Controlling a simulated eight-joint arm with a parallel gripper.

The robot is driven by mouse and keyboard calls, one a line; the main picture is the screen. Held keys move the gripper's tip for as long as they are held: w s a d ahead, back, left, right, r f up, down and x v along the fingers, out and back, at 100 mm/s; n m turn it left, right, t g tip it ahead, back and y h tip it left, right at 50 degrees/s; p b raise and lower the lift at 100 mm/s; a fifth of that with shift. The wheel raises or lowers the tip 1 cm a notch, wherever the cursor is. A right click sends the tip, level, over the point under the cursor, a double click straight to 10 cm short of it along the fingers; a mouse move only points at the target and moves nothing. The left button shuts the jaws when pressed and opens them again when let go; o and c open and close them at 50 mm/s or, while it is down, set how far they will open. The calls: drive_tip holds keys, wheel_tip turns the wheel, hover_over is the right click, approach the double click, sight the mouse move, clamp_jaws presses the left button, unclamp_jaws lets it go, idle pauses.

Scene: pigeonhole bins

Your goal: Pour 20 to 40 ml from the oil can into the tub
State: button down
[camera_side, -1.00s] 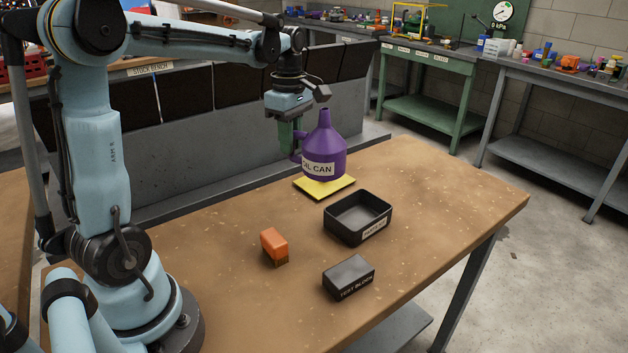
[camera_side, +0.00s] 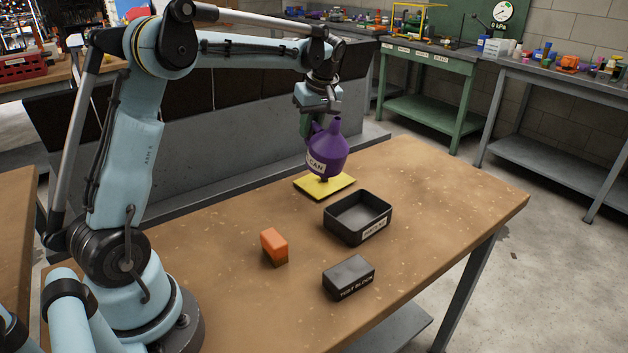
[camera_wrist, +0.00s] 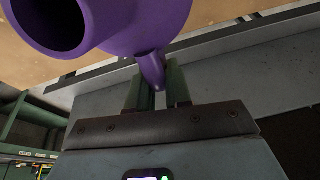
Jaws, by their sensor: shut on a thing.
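The purple oil can (camera_side: 328,158) hangs from my gripper (camera_side: 306,128) above the yellow pad (camera_side: 338,189), tilted a little, with its label partly turned away. In the wrist view my gripper (camera_wrist: 158,88) is shut on the handle of the oil can (camera_wrist: 160,30), and the dark open mouth is at upper left. The black tub (camera_side: 345,233) stands on the bench to the right of and nearer than the can, with a label on its front. Its visible inside looks empty. The can is not over the tub.
An orange block (camera_side: 274,246) lies left of the tub, and a black test block (camera_side: 348,277) lies in front of it. The wooden bench (camera_side: 440,200) is clear to the right. A grey wall or panel (camera_side: 200,150) runs along the back edge.

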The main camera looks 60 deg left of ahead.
sight(339, 127)
wheel_tip(339, 127, down, 3)
drive_tip(key=shift+d+r+y, duration=0.15)
drive_tip(key=shift+r+y, duration=0.05)
drive_tip(key=shift+y, duration=0.7)
drive_tip(key=shift+d+f+y, duration=0.1)
drive_tip(key=shift+y, duration=0.4)
drive_tip(key=shift+d+r+y, duration=0.25)
drive_tip(key=shift+r+y, duration=0.15)
drive_tip(key=shift+y, duration=0.6)
drive_tip(key=d+y, duration=0.1)
drive_tip(key=y, duration=0.2)
drive_tip(key=shift+d+r, duration=0.35)
drive_tip(key=d+r+y, duration=0.1)
drive_tip(key=y, duration=0.1)
drive_tip(key=d+r+y, duration=0.1)
drive_tip(key=d, duration=0.1)
drive_tip(key=d+r+y, duration=0.1)
drive_tip(key=d+y, duration=0.1)
drive_tip(key=shift+w+y, duration=0.1)
drive_tip(key=shift+y, duration=0.2)
drive_tip(key=shift+r, duration=0.15)
drive_tip(key=shift+d+r+n+y, duration=0.15)
drive_tip(key=shift+d+r+y, duration=0.2)
drive_tip(key=shift+d+y, duration=0.25)
drive_tip(key=shift+d+r+n+y, duration=0.15)
drive_tip(key=shift+d+r+y, duration=0.15)
drive_tip(key=shift+d+y, duration=0.3)
idle(2.4)
